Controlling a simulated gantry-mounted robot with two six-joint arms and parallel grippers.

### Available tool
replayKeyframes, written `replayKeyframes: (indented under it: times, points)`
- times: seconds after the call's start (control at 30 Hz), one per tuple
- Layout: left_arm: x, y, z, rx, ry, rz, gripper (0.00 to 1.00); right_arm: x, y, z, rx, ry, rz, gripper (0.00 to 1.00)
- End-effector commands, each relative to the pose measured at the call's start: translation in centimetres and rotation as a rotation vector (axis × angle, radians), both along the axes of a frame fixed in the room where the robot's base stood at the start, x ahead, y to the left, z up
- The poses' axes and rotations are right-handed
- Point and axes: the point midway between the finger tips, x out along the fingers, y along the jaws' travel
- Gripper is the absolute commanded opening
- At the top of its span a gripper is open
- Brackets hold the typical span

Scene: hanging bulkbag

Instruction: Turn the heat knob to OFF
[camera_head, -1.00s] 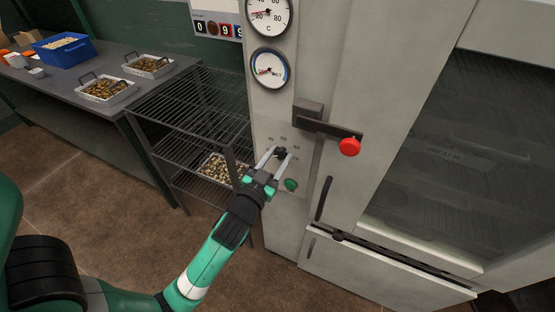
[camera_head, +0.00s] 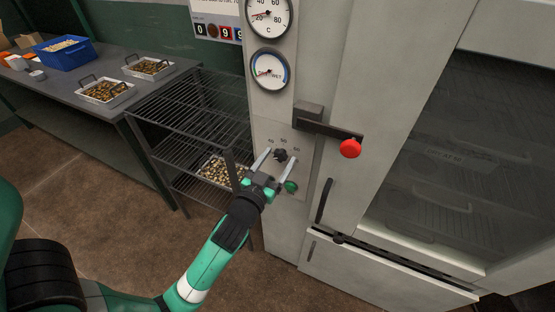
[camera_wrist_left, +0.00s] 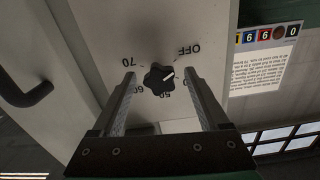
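The black heat knob (camera_head: 280,155) sits on the pale control panel of the cabinet. In the left wrist view the knob (camera_wrist_left: 158,79) has a white pointer mark slanting to the upper right, towards the OFF side of the dial. I cannot tell whether it lines up exactly with the OFF label (camera_wrist_left: 187,48). My left gripper (camera_head: 279,158) is open, with one finger on each side of the knob and a gap to it on both sides. The fingers also show in the left wrist view (camera_wrist_left: 160,82). My right gripper is not in view.
A green button (camera_head: 290,186) lies just below the knob. A dark latch with a red knob (camera_head: 349,148) juts out above right. Two round gauges (camera_head: 269,70) are above. A wire rack (camera_head: 205,122) stands at the left, beside a table (camera_head: 60,92) with trays.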

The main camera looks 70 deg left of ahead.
Motion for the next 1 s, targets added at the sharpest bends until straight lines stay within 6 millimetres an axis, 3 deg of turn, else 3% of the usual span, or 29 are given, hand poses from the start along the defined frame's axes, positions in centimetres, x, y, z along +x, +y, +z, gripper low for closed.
replayKeyframes:
  times: [0.27, 0.7, 1.0]
  points:
    - [-0.5, -0.5, 0.0, 0.001, 0.002, -0.002, 0.78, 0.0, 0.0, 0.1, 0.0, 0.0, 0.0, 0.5]
    - [-7.3, -6.8, -0.2, 0.001, 0.003, -0.007, 0.78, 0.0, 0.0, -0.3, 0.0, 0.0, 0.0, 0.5]
    - [-8.7, -7.7, 0.0, 0.001, -0.001, 0.001, 0.78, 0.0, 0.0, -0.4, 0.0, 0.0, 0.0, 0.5]
